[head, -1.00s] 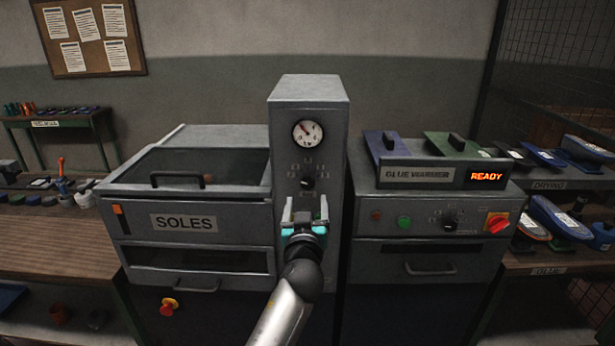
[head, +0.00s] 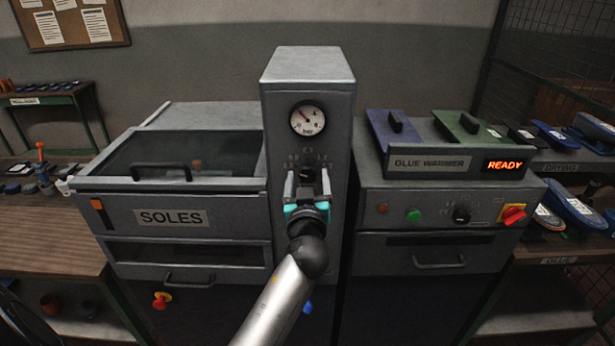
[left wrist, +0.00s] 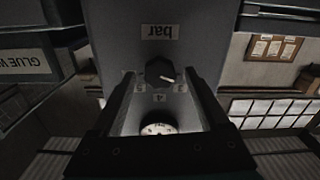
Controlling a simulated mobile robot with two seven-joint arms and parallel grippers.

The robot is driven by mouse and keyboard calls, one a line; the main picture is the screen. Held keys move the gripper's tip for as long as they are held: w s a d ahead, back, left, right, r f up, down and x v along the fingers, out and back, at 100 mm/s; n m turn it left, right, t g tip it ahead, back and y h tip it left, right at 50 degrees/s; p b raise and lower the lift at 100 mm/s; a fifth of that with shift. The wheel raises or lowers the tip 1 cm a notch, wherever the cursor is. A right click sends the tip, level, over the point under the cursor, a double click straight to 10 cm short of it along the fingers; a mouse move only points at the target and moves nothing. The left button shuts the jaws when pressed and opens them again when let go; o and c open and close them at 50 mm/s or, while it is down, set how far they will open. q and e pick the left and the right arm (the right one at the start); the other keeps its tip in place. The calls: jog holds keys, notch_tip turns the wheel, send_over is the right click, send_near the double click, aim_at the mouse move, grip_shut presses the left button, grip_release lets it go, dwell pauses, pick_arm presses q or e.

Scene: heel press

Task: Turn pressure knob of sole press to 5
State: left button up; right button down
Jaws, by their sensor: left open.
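The sole press (head: 180,217) has a SOLES label and a tall grey column (head: 330,130) with a round pressure gauge (head: 307,119) marked bar. The dark pressure knob (head: 308,175) sits on the column below the gauge, partly hidden by my gripper in the head view. In the left wrist view the knob (left wrist: 159,71) appears upside down, between and beyond the fingers, with a pale pointer mark and numbers around it. My left gripper (head: 307,188) is open in front of the knob, facing it. The wrist view shows the fingers (left wrist: 163,95) apart and empty.
A glue warmer (head: 440,163) with a lit READY display stands to the right, with its own knob (head: 461,214) and a red switch (head: 513,214). The press's handle (head: 160,172) and a red stop button (head: 160,300) are at the left.

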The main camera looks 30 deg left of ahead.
pick_arm(q)
jog(key=shift+c, duration=0.8)
grip_shut()
